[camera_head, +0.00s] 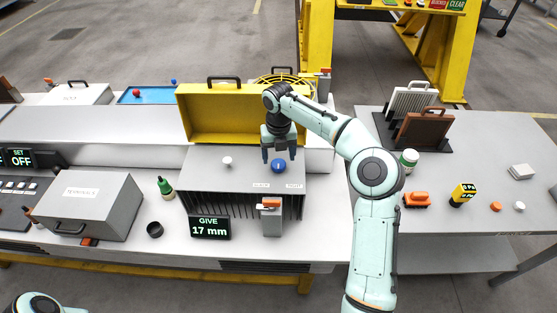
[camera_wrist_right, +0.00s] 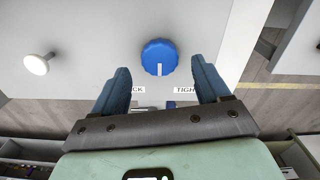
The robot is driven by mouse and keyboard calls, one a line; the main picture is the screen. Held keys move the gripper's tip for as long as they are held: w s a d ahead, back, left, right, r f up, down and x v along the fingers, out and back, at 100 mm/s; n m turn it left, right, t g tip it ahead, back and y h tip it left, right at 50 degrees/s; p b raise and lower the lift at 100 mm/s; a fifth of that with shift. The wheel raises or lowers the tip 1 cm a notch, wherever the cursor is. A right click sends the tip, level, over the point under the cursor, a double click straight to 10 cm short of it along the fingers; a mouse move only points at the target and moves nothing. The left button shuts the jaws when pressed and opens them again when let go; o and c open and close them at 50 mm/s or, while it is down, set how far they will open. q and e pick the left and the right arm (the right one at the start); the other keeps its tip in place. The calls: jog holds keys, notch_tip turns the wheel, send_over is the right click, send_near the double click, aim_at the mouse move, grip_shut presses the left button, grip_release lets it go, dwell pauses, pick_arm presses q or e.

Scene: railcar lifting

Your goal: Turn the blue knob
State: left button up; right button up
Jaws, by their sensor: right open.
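The blue knob (camera_head: 278,165) sits on top of a grey box (camera_head: 208,178), between two labels and to the right of a white knob (camera_head: 227,161). In the right wrist view the blue knob (camera_wrist_right: 159,57) has a white pointer mark that points down between the labels. My right gripper (camera_head: 279,157) is open and empty above the blue knob. In the right wrist view its blue fingers (camera_wrist_right: 162,78) are spread to either side, apart from the knob. My left gripper is out of view; only a bit of arm shows at the bottom left.
A raised yellow lid (camera_head: 210,118) stands behind the grey box. A display reading GIVE 17 mm (camera_head: 209,227) and a grey block with an orange top (camera_head: 271,220) stand in front. A green bottle (camera_head: 165,187) is at the left. A side table (camera_head: 470,190) holds several small items.

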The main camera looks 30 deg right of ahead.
aim_at(278, 165)
jog(key=shift+f, duration=1.5)
jog(key=shift+c, duration=0.3)
jog(key=c, duration=1)
jog(key=shift+m, duration=0.4)
